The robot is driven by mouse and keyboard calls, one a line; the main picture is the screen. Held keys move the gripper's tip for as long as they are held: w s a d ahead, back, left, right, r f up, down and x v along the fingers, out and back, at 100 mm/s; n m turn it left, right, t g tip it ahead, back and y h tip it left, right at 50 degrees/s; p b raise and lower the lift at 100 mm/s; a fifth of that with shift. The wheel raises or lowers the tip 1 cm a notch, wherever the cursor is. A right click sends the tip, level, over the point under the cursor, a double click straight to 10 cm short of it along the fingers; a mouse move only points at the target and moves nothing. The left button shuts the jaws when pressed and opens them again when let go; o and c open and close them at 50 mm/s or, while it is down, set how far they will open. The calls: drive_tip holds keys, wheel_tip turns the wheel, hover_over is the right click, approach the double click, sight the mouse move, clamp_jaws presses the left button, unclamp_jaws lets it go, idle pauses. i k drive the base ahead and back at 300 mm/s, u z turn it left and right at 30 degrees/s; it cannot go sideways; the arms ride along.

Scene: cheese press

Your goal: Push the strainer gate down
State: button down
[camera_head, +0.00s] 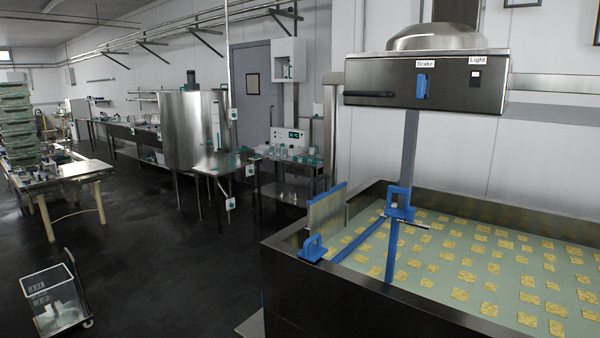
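The likely strainer gate (327,212) is a thin grey panel with a blue edge. It stands upright at the left end of the vat (350,288), with its upper part above the rim. A blue handle (313,248) sits at the rim by the panel's near lower corner; I cannot tell whether they are joined. The panel's lower part is hidden by the vat wall. My gripper is not in view.
A steel box (430,84) labelled Brake and Light hangs above the vat, with a vertical bar and blue handle (399,206) below it. Yellow pieces float in the vat's pale liquid. A cart (54,298) stands at left; dark floor (170,270) beside the vat is clear.

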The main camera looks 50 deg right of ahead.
sight(326, 211)
drive_tip(key=u, duration=0.25)
drive_tip(key=i, duration=1.35)
drive_tip(key=z, duration=0.1)
